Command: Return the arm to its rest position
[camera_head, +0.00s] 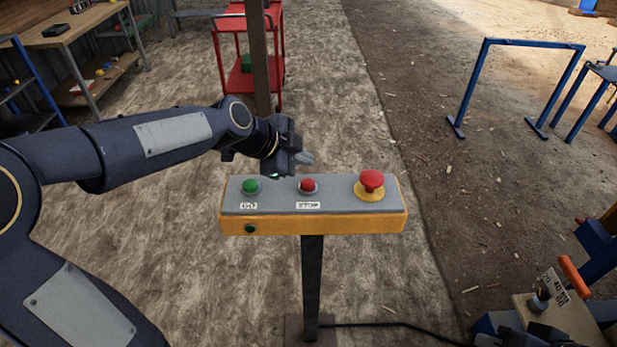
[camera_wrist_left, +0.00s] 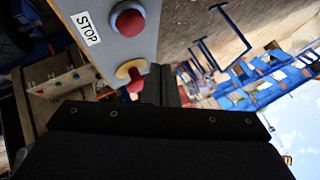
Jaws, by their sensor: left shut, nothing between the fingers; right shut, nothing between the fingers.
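My left arm reaches in from the left in the head view. Its gripper (camera_head: 305,158) is shut and empty, just above and behind the control box (camera_head: 340,224), apart from the buttons. The box has a grey top and yellow sides and stands on a dark post. On it are a green button (camera_head: 251,186), a red STOP button (camera_head: 308,185) and a red mushroom button (camera_head: 371,181) on a yellow base. The wrist view shows the red STOP button (camera_wrist_left: 130,20) and the mushroom button (camera_wrist_left: 133,76) close by. My right gripper is not in view.
A red cart (camera_head: 232,55) and a brown post (camera_head: 258,60) stand behind the arm. A wooden workbench (camera_head: 75,25) is at the back left, a blue frame (camera_head: 530,43) at the right. A lever with an orange handle (camera_head: 574,276) is at the lower right. Open ground surrounds the box.

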